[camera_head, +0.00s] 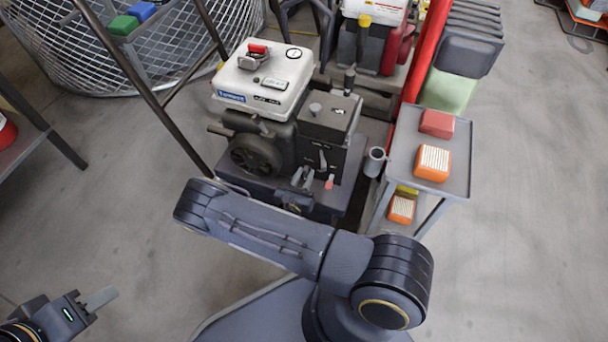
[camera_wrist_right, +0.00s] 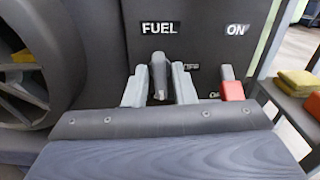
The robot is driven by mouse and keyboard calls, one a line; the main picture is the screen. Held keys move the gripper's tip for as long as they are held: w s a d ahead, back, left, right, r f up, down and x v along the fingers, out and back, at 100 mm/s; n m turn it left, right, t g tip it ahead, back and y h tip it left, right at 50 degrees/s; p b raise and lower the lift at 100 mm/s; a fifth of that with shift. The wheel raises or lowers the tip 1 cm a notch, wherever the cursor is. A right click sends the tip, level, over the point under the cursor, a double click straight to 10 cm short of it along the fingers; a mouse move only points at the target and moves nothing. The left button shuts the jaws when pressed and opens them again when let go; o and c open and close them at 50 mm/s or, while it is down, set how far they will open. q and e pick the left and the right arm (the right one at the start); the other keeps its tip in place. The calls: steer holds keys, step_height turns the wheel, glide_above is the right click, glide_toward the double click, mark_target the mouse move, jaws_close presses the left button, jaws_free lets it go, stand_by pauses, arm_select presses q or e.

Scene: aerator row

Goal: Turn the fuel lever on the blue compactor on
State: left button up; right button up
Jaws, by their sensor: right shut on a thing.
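The compactor (camera_head: 262,80) stands in the middle of the head view, with a white tank on top and a dark engine. In the right wrist view, the dark fuel lever (camera_wrist_right: 158,72) stands roughly upright just under the FUEL label (camera_wrist_right: 160,28). The ON label (camera_wrist_right: 236,29) is to its right. My right gripper (camera_wrist_right: 159,88) has its two light grey fingers on either side of the lever, shut on it. In the head view it (camera_head: 301,180) is at the machine's front, small and partly hidden. My left gripper (camera_head: 100,298) is low at the left, away from the machine; its jaw gap is unclear.
A red-tipped lever (camera_wrist_right: 231,88) is just right of my right gripper's fingers. A grey cart (camera_head: 394,165) with red and orange boxes stands close on the right, beside a red post (camera_head: 428,50). Dark handle bars rise at the left.

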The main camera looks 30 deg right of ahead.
steer(key=shift+f+m, duration=0.1)
steer(key=shift+m, duration=0.5)
steer(key=o, duration=0.7)
steer(key=shift+s+a, duration=0.1)
steer(key=shift+s+a+p, duration=0.2)
steer(key=shift+a+p, duration=0.1)
steer(key=shift+p, duration=0.05)
steer(key=p+v, duration=0.1)
steer(key=v, duration=0.6)
steer(key=shift+p, duration=0.35)
